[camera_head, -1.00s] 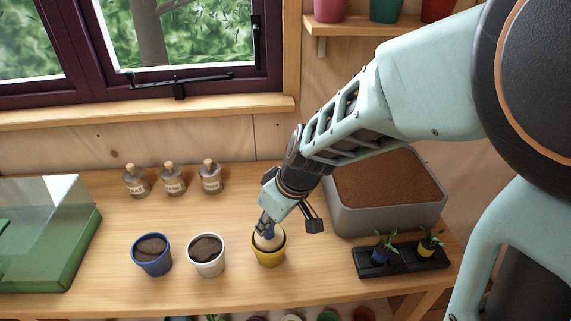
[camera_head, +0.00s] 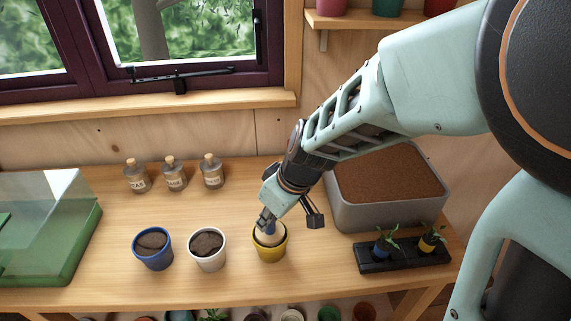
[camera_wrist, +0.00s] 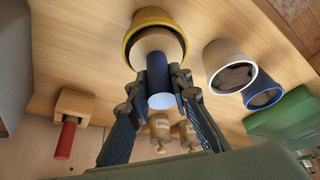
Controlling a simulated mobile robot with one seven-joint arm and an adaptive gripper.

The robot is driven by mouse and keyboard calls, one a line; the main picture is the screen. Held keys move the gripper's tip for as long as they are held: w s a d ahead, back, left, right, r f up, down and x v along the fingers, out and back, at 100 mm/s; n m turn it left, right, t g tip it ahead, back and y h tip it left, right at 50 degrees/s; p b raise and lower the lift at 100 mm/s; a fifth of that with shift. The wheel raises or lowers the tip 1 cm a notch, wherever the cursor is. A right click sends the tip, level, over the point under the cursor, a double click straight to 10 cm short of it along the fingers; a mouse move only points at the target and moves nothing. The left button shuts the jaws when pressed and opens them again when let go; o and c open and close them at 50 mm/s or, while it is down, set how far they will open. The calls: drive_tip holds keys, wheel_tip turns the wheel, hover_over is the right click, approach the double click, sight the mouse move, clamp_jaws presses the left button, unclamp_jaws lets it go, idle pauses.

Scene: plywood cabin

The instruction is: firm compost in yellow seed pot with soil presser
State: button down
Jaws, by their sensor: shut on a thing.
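The yellow seed pot (camera_head: 270,253) stands upright on the bench, right of the white pot; its rim also shows in the wrist view (camera_wrist: 181,36). My gripper (camera_head: 268,222) is above it, tilted down, with its fingers (camera_wrist: 160,88) shut on the blue handle of the soil presser (camera_wrist: 158,72). The presser's round pale wooden head (camera_wrist: 150,41) points into the pot's mouth and covers most of the opening. The compost in the yellow pot is hidden. I cannot tell whether the head touches it.
A white pot (camera_head: 207,262) and a blue pot (camera_head: 153,262) with dark compost stand to the left. Corked bottles (camera_head: 174,177) stand behind. A grey compost bin (camera_head: 390,215) and black seedling tray (camera_head: 375,268) are right. A red-handled wooden tool (camera_wrist: 75,103) shows in the wrist view.

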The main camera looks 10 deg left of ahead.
drive_tip(key=shift+f+b, duration=0.3)
drive_tip(key=shift+b, duration=0.05)
drive_tip(key=shift+s+d+f+b, duration=0.15)
drive_tip(key=shift+s+f+b, duration=0.05)
drive_tip(key=shift+f+b, duration=0.1)
idle(1.9)
drive_tip(key=shift+r, duration=0.15)
drive_tip(key=shift+w+r+p, duration=0.2)
drive_tip(key=shift+r+p, duration=2.05)
drive_tip(key=shift+r, duration=1.35)
